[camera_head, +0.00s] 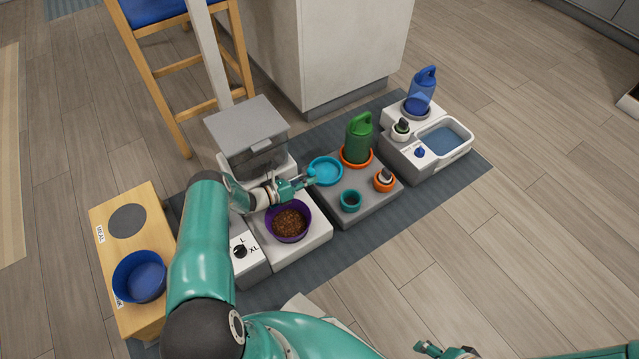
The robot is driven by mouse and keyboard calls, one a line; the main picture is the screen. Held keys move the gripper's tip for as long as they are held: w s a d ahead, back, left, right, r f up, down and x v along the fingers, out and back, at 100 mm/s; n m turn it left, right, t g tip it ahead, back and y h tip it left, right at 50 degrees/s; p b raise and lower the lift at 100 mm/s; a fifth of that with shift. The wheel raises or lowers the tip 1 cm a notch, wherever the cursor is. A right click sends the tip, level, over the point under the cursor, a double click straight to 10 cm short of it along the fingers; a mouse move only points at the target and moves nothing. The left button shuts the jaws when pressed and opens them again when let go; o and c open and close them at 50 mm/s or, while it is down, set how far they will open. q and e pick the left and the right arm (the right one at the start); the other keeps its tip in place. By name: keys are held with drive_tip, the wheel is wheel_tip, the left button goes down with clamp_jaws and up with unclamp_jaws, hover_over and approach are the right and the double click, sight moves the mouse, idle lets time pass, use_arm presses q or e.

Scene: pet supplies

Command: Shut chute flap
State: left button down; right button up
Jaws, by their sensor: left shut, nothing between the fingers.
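The feeder has a grey hopper (247,125) with a darker front on a white base. The chute area below the hopper is largely hidden behind my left wrist, and I cannot make out the flap or its position. My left gripper (308,178) is shut and empty, in front of the hopper and above the far edge of the purple bowl, pointing right. A purple bowl (308,232) of brown kibble stands on the feeder's front plate. My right gripper (445,349) is partly in view at the bottom edge, far from the feeder; its fingers are too small to judge.
A dial block (247,262) marked L and XL sits left of the purple bowl. A grey tray (347,213) on the right holds a light-blue dish (325,171), a green container (358,140) and small pots. A wooden stand with a blue bowl (138,277) is at left.

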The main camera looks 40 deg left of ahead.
use_arm(q)
drive_tip(key=shift+a+r, duration=0.2)
drive_tip(key=shift+r, duration=0.05)
use_arm(e)
drive_tip(key=shift+f, duration=0.3)
use_arm(q)
drive_tip(key=shift+v, duration=4.05)
use_arm(e)
drive_tip(key=shift+s, duration=0.1)
use_arm(q)
drive_tip(key=shift+a, duration=0.1)
drive_tip(key=shift+w, duration=0.1)
